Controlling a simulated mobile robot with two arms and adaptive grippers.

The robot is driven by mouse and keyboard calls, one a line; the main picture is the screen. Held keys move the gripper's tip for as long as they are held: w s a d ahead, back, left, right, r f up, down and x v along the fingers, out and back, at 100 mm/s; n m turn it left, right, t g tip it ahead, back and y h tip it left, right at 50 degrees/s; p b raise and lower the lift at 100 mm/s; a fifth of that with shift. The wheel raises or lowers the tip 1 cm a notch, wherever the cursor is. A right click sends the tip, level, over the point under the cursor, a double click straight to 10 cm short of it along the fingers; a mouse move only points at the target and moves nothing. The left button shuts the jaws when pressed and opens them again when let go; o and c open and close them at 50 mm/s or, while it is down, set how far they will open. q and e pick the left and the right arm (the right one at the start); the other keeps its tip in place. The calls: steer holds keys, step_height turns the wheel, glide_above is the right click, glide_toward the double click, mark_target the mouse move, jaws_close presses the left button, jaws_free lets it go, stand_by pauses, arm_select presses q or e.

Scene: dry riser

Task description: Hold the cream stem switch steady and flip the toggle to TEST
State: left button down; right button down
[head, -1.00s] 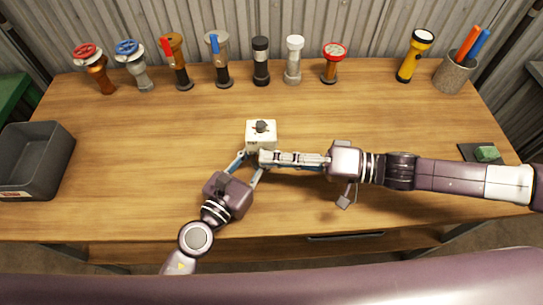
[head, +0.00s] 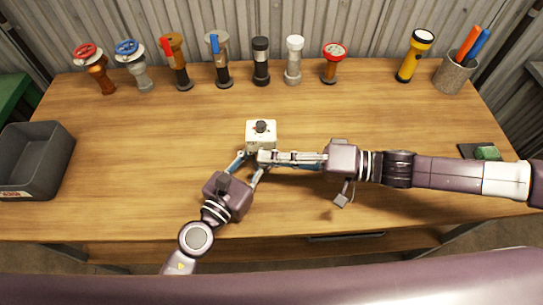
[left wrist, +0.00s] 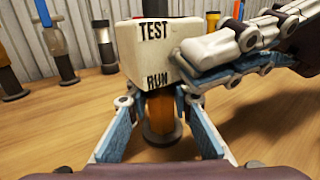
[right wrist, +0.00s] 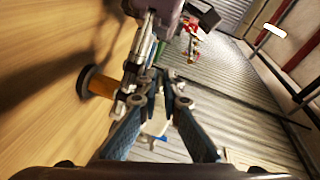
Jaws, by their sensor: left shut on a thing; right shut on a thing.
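The cream stem switch (head: 261,135) stands upright on the table, a cream box with a dark knob on top. In the left wrist view its face (left wrist: 150,55) reads TEST above RUN. Its orange-brown stem (left wrist: 160,108) rises from a dark round base. My left gripper (left wrist: 160,100) is shut around the stem below the box. My right gripper (head: 262,157) reaches in from the right, its fingertips at the labelled face, level between TEST and RUN. It is shut on the toggle, which its fingers hide, so the toggle's position cannot be read.
A row of valves and lights, including a red-wheel valve (head: 88,55) and a white-topped one (head: 294,60), lines the back. A yellow flashlight (head: 414,58) and pen cup (head: 455,75) stand back right. A grey bin (head: 60,160) sits left. The table between is clear.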

steer(key=shift+r+m+g, duration=0.3)
steer(key=shift+m+g, duration=0.1)
steer(key=shift+m, duration=0.6)
steer(key=shift+r+m+g, duration=0.3)
steer(key=shift+m+g, duration=0.1)
steer(key=shift+m, duration=0.6)
steer(key=shift+w+h, duration=0.1)
steer(key=shift+h, duration=0.2)
steer(key=c, duration=2.4)
jaws_free()
steer(key=v, duration=1.2)
steer(key=shift+d, duration=0.1)
